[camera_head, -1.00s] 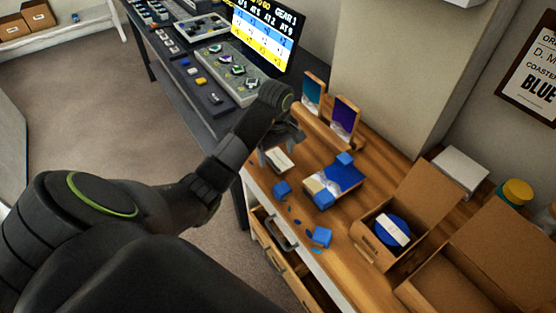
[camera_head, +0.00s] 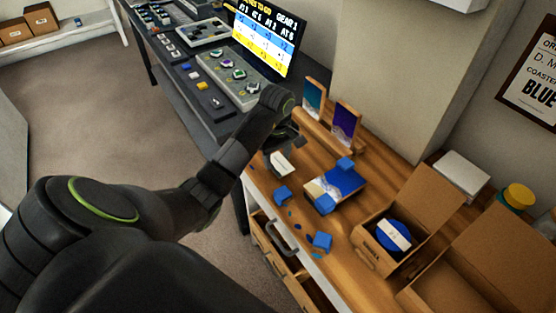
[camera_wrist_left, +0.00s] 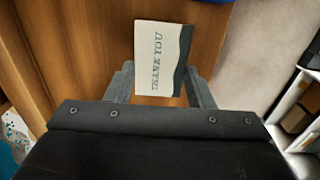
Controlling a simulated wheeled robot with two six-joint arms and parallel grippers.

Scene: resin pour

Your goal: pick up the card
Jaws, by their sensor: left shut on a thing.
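The card (camera_head: 279,164) is small and cream-white with a dark edge, at the left end of the wooden worktop. In the left wrist view the card (camera_wrist_left: 155,55) shows printed letters and a dark wavy strip along its right side. My left gripper (camera_head: 281,148) is at the card, with its fingers (camera_wrist_left: 158,75) on either side of it, shut on the card. I cannot tell whether the card is clear of the wood. My right gripper is not in view.
A blue and cream coaster piece (camera_head: 336,184) with blue blocks lies right of the card. Two upright coasters stand in a wooden rack (camera_head: 330,132) behind. An open cardboard box (camera_head: 376,262) holds a blue disc. An open drawer (camera_head: 282,262) is below the front edge.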

